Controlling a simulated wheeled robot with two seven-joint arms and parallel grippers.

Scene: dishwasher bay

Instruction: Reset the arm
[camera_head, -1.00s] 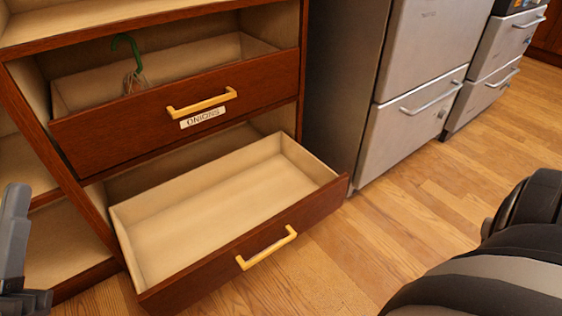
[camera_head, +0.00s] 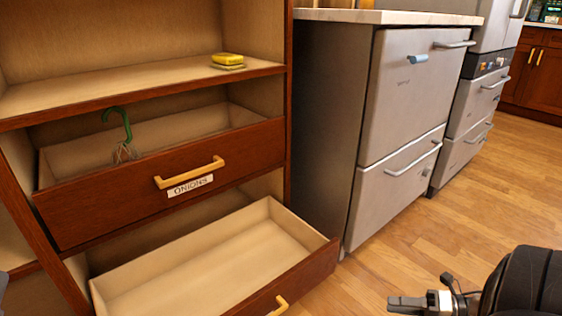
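My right arm comes in at the bottom right, and its gripper (camera_head: 405,304) points left, low over the wooden floor. The fingers show at a slant near the bottom edge of the picture, and nothing is seen between them. I cannot tell how far apart they are. Of my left gripper, only a small grey piece (camera_head: 3,286) shows at the left edge. Its fingers are mostly out of view.
A lower drawer (camera_head: 215,262) stands open and empty. A yellow sponge (camera_head: 228,59) lies on the shelf. Grey appliances (camera_head: 410,110) stand right; floor (camera_head: 400,262) before them is clear.

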